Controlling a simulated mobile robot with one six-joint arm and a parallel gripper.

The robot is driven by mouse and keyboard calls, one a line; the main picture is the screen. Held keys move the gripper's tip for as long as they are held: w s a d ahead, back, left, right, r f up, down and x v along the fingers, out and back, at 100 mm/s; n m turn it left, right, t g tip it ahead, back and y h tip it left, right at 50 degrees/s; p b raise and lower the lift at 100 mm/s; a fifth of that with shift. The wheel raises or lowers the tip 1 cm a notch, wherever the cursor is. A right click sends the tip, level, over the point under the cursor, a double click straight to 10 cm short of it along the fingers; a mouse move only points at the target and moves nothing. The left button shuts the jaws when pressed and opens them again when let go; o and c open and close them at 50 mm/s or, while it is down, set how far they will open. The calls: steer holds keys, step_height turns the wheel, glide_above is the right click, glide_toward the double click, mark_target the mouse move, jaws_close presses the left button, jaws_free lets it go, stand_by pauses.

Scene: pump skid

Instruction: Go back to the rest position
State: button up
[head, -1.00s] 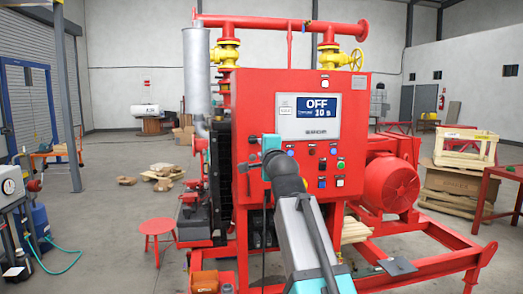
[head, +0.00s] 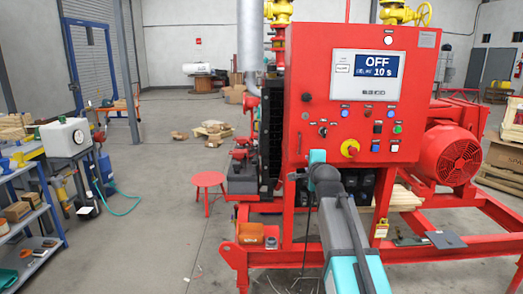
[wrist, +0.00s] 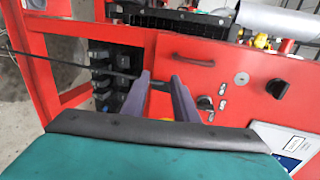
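The red control panel (head: 318,112) of the pump skid stands upright right of centre in the head view. Its display (head: 378,66) reads "OFF" and "10 s". A yellow-and-red knob (head: 350,149) sits at its lower edge. My arm (head: 345,225) reaches up from the bottom, its end just below the panel; the fingers are hidden in this view. In the wrist view my gripper (wrist: 160,80) shows two grey-purple fingers spread apart with nothing visible held between them. Behind them are the red panel face with a black handle (wrist: 193,59) and dark components (wrist: 108,75).
A red stool (head: 208,181) stands on the floor left of the skid. Red skid rails (head: 460,253) run at the right. The floor between rack and skid is open.

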steer(key=s+f+n+g, duration=0.1)
steer(key=s+f+g, duration=0.15)
steer(key=f, duration=1.15)
steer(key=s+f+g, duration=0.2)
steer(key=s+f, duration=0.2)
steer(key=f, duration=1)
steer(key=s+f+n+g, duration=0.1)
steer(key=s+f+g, duration=0.25)
steer(key=f, duration=1.05)
steer(key=s+f+n+g, duration=0.6)
steer(key=s+f+g, duration=0.1)
steer(key=s+f, duration=2.1)
steer(key=s+f+n+g, duration=0.1)
steer(key=s+n+g, duration=0.4)
steer(key=s, duration=1.6)
steer(key=n, duration=0.5)
steer(key=shift+s+a+f, duration=0.15)
steer(key=shift+s+a, duration=0.05)
steer(key=shift+s, duration=0.2)
